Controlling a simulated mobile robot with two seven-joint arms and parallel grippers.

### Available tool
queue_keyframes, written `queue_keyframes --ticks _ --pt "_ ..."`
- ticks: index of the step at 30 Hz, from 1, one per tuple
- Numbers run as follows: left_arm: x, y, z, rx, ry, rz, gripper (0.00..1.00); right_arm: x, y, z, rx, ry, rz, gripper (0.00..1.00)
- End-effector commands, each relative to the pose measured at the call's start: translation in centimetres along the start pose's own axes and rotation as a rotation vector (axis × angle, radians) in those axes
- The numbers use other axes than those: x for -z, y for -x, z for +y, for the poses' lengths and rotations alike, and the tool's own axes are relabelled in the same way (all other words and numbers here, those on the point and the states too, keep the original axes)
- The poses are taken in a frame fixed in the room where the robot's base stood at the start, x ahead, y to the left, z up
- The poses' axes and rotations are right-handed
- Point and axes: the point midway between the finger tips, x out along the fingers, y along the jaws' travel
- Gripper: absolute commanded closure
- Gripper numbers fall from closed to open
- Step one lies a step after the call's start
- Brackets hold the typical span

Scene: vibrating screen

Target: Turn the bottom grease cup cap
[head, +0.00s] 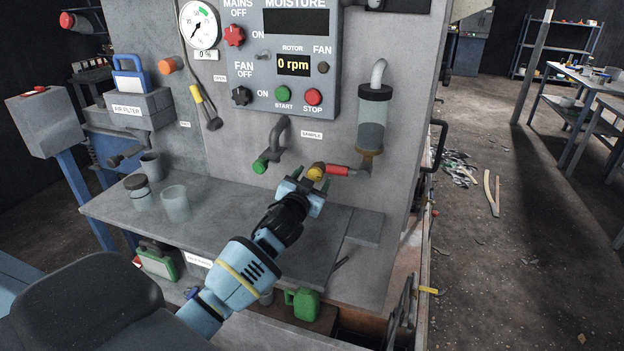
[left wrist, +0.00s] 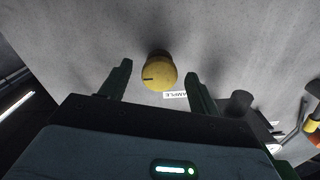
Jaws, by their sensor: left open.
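A round yellow cap (head: 316,172), which I take for the bottom grease cup cap, sits on the grey machine wall below the SAMPLE label. In the left wrist view the cap (left wrist: 160,75) shows a dark mark on its face. My left gripper (head: 308,184) is open in front of it. In the left wrist view the cap appears between the two fingers (left wrist: 159,78), with a visible gap on each side. I cannot tell whether the fingertips reach past its face. My right gripper is not in view.
A red handle (head: 340,170) sits just right of the cap, under a sight glass (head: 373,118). Below, the grey shelf (head: 120,215) holds a jar (head: 138,190) and cups (head: 175,203). The control panel (head: 330,75) is above.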

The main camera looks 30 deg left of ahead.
Motion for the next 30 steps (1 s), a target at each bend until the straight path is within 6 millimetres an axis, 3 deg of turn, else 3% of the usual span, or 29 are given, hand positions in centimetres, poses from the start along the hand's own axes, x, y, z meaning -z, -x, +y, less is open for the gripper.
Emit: queue_keyframes --ticks 12,22,30 --pt "-0.04 -0.46 0.06 -0.001 0.0 0.0 0.4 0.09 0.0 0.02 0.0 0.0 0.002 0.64" --pt "-0.05 -0.45 0.05 -0.001 0.0 -0.001 0.83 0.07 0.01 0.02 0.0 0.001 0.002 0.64" --pt "-0.05 -0.45 0.04 -0.001 -0.027 -0.001 0.83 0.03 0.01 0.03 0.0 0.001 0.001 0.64"
